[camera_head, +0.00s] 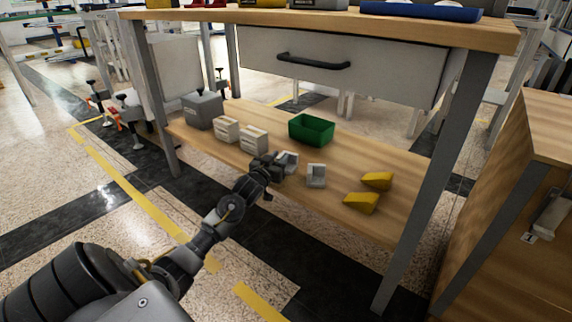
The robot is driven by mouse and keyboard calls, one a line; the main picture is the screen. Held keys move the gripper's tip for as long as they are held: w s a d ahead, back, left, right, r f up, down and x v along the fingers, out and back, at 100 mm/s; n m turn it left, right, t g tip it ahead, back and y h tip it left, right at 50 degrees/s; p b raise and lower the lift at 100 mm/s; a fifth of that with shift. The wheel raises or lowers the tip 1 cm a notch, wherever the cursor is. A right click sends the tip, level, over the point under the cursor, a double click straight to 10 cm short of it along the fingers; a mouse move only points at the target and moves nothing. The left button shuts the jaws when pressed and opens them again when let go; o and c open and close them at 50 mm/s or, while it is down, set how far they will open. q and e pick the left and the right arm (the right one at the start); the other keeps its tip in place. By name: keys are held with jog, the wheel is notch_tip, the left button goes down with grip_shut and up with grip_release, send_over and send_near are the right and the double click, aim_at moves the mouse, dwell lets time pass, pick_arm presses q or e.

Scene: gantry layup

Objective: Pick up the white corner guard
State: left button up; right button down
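Two white-grey corner guards are on the lower wooden shelf (275,195) of the workbench. One corner guard (316,176) stands clear, to the right of my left gripper. The other corner guard (289,159) is right at the tip of my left gripper (277,167), partly hidden by it. My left arm reaches in from the lower left, and its gripper is low over the shelf's front part. The fingers are too small and dark to tell whether they are open, or whether they touch that guard. My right gripper is not in view.
A green bin (311,129) stands behind the guards. Two yellow wedges (361,203) lie to the right. Cream boxes (254,139) and a grey box (202,110) are to the left. The drawer (340,75) and bench legs (437,180) bound the space. A wooden cabinet (510,215) stands right.

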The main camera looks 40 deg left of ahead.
pick_arm(q)
grip_shut()
jog(key=shift+r, duration=0.1)
